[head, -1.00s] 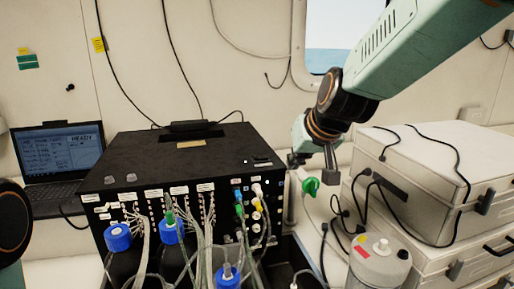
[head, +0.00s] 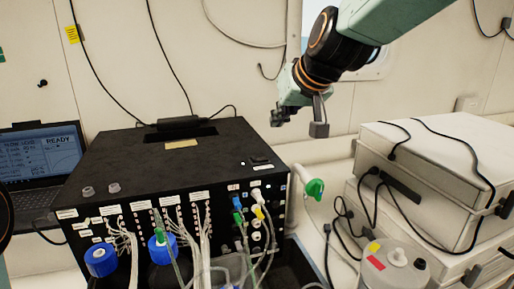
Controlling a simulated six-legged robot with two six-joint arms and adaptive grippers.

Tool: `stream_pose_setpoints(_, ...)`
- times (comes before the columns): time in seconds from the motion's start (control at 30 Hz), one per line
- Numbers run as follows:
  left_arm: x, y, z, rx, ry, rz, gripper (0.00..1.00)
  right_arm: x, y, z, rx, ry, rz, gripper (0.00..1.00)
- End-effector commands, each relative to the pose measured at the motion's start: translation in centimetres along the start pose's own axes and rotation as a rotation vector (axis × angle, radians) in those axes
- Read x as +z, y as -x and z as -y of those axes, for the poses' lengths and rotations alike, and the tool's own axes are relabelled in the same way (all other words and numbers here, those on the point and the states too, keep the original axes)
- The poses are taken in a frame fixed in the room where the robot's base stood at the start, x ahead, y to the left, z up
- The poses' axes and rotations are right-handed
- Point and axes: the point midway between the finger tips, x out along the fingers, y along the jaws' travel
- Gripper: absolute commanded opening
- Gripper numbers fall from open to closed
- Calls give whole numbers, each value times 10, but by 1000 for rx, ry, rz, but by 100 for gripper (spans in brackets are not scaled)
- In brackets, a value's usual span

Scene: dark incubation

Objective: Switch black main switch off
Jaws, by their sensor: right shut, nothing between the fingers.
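The black box (head: 175,157) stands on the bench in the middle of the head view, with a labelled front panel full of tubes and plugs. A small dark fitting (head: 261,163) sits on its top near the front right corner; I cannot tell whether this is the black main switch. My right gripper (head: 280,117) is shut and empty. It appears above the box's back right corner, apart from it. My left gripper is out of view.
A green valve handle (head: 314,188) stands right of the box. White cases (head: 432,155) with black cables are stacked at the right, behind a white-lidded container (head: 392,265). Blue-capped bottles (head: 101,261) stand in front. A laptop (head: 40,160) is at the left.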

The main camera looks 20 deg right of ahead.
Motion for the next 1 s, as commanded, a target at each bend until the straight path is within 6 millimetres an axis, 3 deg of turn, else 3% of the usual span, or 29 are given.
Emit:
stream_pose_setpoints(0.57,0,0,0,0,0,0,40,2,4,1,-2,0,-2,0)
stream_pose_setpoints(0.77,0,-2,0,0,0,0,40,2,-20,1,-1,0,0,0)
stream_pose_setpoints(1.0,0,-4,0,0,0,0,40,1,-67,1,-1,1,0,0)
